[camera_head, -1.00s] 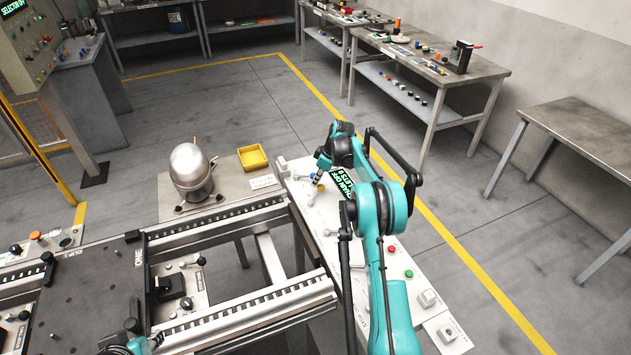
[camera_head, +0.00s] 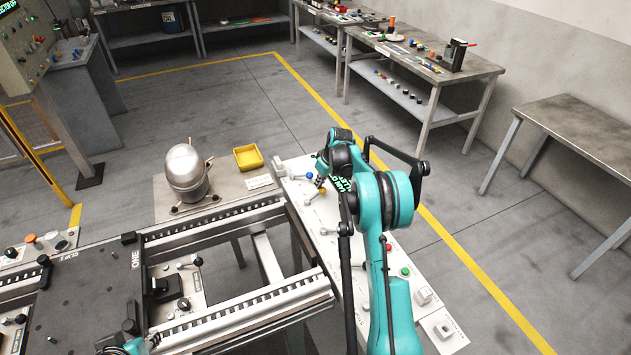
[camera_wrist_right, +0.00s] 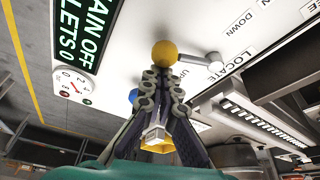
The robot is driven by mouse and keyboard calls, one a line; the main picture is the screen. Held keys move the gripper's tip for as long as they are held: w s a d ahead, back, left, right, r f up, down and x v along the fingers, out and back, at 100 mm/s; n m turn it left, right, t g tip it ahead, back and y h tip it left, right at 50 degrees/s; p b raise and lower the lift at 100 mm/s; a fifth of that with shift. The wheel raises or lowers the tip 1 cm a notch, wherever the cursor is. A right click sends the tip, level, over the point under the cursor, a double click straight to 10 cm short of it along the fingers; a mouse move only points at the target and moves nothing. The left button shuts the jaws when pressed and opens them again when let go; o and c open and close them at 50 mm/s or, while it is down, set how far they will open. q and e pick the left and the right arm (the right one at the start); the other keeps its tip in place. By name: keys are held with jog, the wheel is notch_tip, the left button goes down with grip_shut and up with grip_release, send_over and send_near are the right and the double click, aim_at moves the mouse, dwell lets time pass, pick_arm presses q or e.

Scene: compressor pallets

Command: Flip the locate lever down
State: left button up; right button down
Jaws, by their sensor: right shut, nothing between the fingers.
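The locate lever has a yellow ball knob (camera_wrist_right: 165,53) on a short grey rod, which runs to a pale pivot (camera_wrist_right: 214,61) beside the LOCATE label in the right wrist view. The knob sits near the UP lettering; DOWN is printed farther off. My right gripper (camera_wrist_right: 163,76) is shut and empty, its fingertips right at the knob; I cannot tell whether they touch. In the head view my right gripper (camera_head: 320,184) is over the white panel (camera_head: 325,245), partly hidden by its arm. A bit of my left arm shows at the bottom edge; its fingers cannot be made out.
A blue knob (camera_head: 309,175) is close beside the right gripper. Another lever (camera_head: 326,231) and red and green buttons (camera_head: 404,271) are nearer on the panel. A yellow bin (camera_head: 248,157) and a silver compressor (camera_head: 186,172) stand to the left, beyond the conveyor rail (camera_head: 235,310).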

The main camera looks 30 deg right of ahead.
aim_at(324, 190)
jog(key=s+m, duration=0.1)
jog(key=m+h, duration=0.1)
jog(key=shift+s+d+m, duration=0.2)
jog(key=shift+s+m, duration=0.2)
jog(key=m, duration=0.1)
jog(key=s+m+h, duration=0.1)
jog(key=shift+s+m, duration=0.25)
jog(key=shift+m, duration=0.05)
jog(key=m, duration=0.1)
jog(key=s+m, duration=0.1)
jog(key=shift+s+a+m+h, duration=0.1)
jog(key=shift+s+m+h, duration=0.2)
jog(key=shift+h, duration=0.1)
jog(key=shift+s+a, duration=0.1)
jog(key=shift+s, duration=0.25)
